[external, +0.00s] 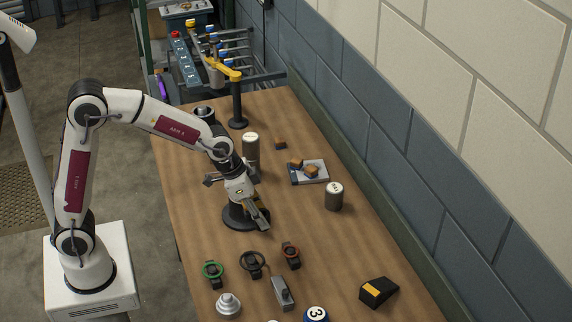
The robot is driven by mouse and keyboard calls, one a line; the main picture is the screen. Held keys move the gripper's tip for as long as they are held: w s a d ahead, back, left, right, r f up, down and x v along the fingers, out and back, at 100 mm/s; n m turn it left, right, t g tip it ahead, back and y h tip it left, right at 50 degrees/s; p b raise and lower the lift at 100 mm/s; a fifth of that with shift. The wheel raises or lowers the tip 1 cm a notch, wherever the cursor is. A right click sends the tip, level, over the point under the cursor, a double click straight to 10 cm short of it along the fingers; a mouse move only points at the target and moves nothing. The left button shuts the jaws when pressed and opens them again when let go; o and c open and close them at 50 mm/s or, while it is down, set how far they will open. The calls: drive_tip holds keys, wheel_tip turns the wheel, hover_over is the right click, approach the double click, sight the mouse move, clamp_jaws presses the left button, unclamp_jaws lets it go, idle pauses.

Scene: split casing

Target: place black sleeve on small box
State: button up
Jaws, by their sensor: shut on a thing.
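My gripper (261,216) points down over the middle of the table, beside and partly over a round, low black piece (236,216). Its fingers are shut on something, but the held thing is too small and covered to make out. I cannot tell whether the round black piece is the black sleeve or whether the gripper touches it. A small grey box-like piece (283,293) lies near the front of the table. A black wedge-shaped block with an orange patch (378,292) lies at the front right. I cannot tell which of these is the small box.
Green (212,272), black (252,262) and orange (291,254) ringed pieces lie in front of the gripper. Cans (334,197) (251,150) stand beyond it. A grey tray (321,173) holds orange-brown blocks. The wall (400,165) runs along the right side.

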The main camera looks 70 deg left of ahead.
drive_tip(key=w+a+r+n+y, duration=0.1)
drive_tip(key=w+a+r, duration=0.25)
drive_tip(key=a, duration=1.05)
drive_tip(key=w+a+r+n, duration=0.2)
drive_tip(key=w+a, duration=0.2)
drive_tip(key=a, duration=1)
drive_tip(key=s+a+n+y, duration=0.1)
drive_tip(key=s+a+n, duration=0.2)
drive_tip(key=a, duration=0.8)
drive_tip(key=s+a+n+y, duration=0.2)
drive_tip(key=s+a+n, duration=0.2)
drive_tip(key=a, duration=0.7)
drive_tip(key=shift+s, duration=0.7)
drive_tip(key=shift+f, duration=3.15)
drive_tip(key=shift+f, duration=1.9)
